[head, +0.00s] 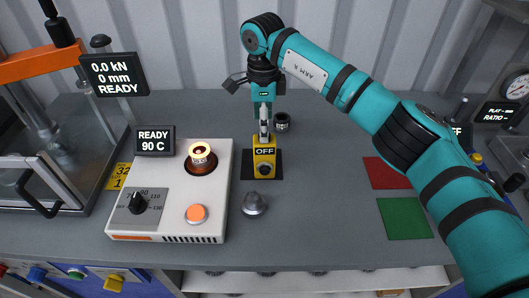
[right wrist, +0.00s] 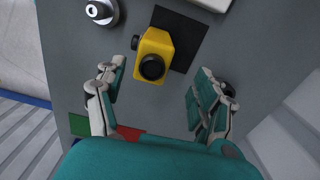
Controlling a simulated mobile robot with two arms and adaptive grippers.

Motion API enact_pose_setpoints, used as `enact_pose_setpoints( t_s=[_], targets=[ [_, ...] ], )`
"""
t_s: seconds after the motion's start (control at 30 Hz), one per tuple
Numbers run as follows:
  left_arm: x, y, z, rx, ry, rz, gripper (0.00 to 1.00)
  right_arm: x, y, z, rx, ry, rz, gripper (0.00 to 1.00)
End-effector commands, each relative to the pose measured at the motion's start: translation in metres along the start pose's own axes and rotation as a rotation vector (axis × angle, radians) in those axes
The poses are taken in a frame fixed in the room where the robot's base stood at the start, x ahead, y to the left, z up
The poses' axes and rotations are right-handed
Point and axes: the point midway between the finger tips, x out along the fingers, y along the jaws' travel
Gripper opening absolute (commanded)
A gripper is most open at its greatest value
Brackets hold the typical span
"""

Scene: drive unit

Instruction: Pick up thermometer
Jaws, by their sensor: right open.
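Contact with the device is not visible. My left gripper is out of view.
A white heater unit (head: 170,220) with a glowing top stands left. Red (head: 387,172) and green (head: 405,218) squares lie right. An orange-framed press (head: 40,62) stands far left.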

Motion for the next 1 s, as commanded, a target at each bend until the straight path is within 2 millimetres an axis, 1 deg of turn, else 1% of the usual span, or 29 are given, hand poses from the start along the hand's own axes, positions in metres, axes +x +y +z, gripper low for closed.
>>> enact_pose_setpoints(
  t_s=[0.03, 0.13, 0.2, 0.27, 0.43, 0.5, 0.6, 0.7, 0.87, 1.0],
  targets=[
    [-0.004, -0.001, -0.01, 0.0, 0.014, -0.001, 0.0, 0.005, 0.0, 0.0, 0.0, -0.002, 0.002, 0.7],
    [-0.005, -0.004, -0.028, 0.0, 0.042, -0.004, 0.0, 0.013, 0.0, 0.0, 0.0, -0.001, 0.0, 0.7],
    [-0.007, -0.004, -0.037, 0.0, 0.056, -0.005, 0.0, 0.017, 0.001, 0.0, 0.0, -0.001, 0.0, 0.7],
    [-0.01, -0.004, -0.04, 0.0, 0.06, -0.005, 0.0, 0.021, 0.002, 0.0, -0.001, -0.001, 0.002, 0.7],
    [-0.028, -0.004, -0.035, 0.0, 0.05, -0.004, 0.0, 0.043, 0.009, -0.002, -0.001, -0.002, 0.004, 0.7],
    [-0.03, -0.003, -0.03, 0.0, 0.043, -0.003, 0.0, 0.054, 0.009, -0.002, 0.0, -0.002, 0.003, 0.7],
    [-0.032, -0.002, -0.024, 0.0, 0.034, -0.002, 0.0, 0.064, 0.008, -0.002, 0.0, -0.003, 0.001, 0.7],
    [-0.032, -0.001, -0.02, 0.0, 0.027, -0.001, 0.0, 0.068, 0.008, -0.002, -0.001, -0.002, -0.001, 0.7],
    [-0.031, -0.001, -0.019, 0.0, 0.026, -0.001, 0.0, 0.069, 0.008, -0.002, -0.001, -0.002, -0.001, 0.7],
    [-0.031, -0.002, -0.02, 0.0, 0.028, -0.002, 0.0, 0.068, 0.008, -0.002, -0.001, -0.002, -0.001, 0.53]
  ],
)
